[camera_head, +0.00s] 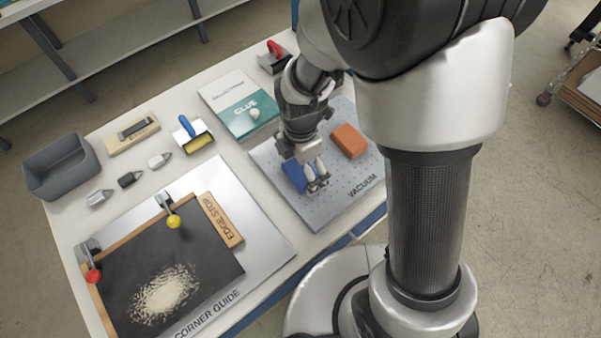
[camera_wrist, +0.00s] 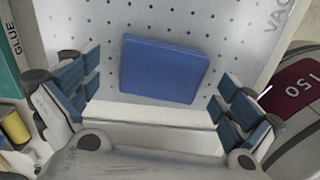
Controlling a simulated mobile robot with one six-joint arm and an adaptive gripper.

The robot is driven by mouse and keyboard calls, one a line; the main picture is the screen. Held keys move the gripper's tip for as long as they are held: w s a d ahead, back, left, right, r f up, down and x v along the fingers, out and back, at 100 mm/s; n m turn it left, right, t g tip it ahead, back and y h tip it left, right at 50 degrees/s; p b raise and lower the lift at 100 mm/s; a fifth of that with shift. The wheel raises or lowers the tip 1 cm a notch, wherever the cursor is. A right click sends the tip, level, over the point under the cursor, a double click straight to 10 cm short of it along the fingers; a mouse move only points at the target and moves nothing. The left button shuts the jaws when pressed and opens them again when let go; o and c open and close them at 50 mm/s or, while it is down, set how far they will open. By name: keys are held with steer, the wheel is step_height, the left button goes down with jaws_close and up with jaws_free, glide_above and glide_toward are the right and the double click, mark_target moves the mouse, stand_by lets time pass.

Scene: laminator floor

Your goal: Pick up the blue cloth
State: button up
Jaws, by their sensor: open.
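The blue cloth (camera_head: 294,175) is a small folded block lying on the perforated grey vacuum plate. It is partly hidden behind my gripper in the head view. In the wrist view the blue cloth (camera_wrist: 164,69) lies flat between and just beyond my fingers. My gripper (camera_head: 314,183) is over the plate, close to the cloth. In the wrist view my gripper (camera_wrist: 157,98) is open, with one finger on each side and nothing between the pads. Whether the fingers touch the plate cannot be told.
The vacuum plate (camera_head: 333,204) also carries an orange block (camera_head: 349,141) right of my gripper. A corner guide board (camera_head: 218,265) with clamps, several small nozzles and a grey bin (camera_head: 62,168) fill the table's left part.

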steer(key=shift+c, duration=0.4)
steer(key=c, duration=1)
steer(key=shift+r, duration=0.2)
step_height(320, 180, up, 20)
steer(key=p, duration=0.7)
steer(key=shift+f, duration=0.1)
